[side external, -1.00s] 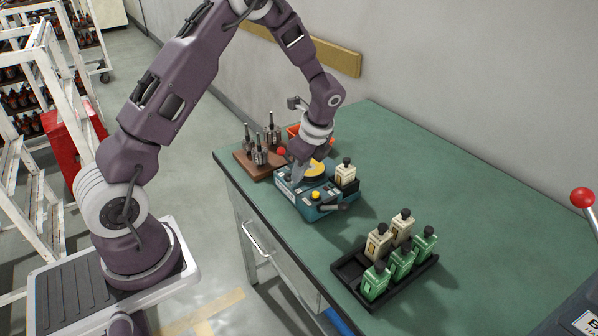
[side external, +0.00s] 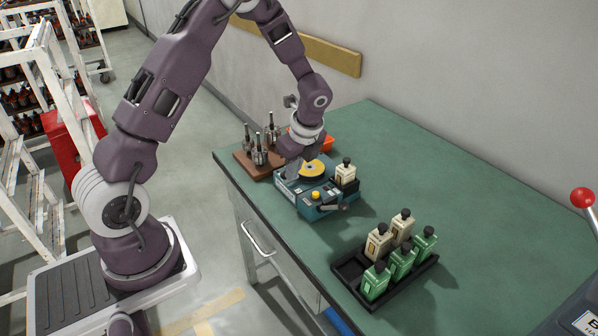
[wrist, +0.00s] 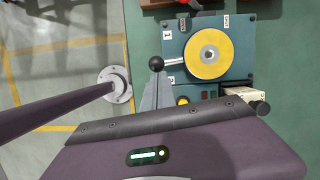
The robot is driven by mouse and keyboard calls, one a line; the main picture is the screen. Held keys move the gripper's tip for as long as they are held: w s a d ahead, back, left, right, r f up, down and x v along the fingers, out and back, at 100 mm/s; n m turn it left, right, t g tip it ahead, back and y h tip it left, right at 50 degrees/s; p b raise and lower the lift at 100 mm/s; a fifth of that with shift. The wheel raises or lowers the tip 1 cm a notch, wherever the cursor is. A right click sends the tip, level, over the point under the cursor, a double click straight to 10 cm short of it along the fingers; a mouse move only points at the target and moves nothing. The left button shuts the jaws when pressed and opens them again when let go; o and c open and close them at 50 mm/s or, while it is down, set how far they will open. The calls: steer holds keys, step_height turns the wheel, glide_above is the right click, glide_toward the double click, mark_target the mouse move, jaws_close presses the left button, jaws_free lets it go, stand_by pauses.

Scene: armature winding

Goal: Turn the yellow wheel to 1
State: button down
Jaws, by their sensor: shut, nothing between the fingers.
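The yellow wheel (wrist: 213,53) lies flat on a blue-teal machine (wrist: 176,78), also seen in the side view as a yellow disc (side external: 313,169). A short metal arm with a black ball knob (wrist: 156,63) sticks out from the wheel to the left in the wrist view. A plate marked 1 (wrist: 167,40) sits above that arm, near the machine's left edge. My gripper (wrist: 155,82) is shut and empty. Its fingertips appear right by the knob; I cannot tell whether they touch it. In the side view my gripper (side external: 293,172) is at the wheel's left side.
A cream bottle (side external: 346,172) stands at the machine's right side. A yellow button (side external: 316,195) is on its front. A wooden block with metal spindles (side external: 258,160) is behind left. A black tray (side external: 350,270) holds cream and green bottles. The table's right back (side external: 400,150) is clear.

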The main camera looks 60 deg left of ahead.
steer(key=shift+s+a+m+t, duration=0.3)
steer(key=shift+a+m, duration=0.55)
steer(key=shift+m, duration=0.2)
steer(key=shift+s+a+m+t, duration=0.15)
steer(key=shift+a+m+t, duration=0.15)
steer(key=shift+a+m, duration=0.65)
steer(key=shift+d, duration=0.1)
steer(key=s+d+r, duration=0.1)
steer(key=d+r, duration=0.6)
steer(key=r, duration=0.3)
steer(key=shift+s+r, duration=0.2)
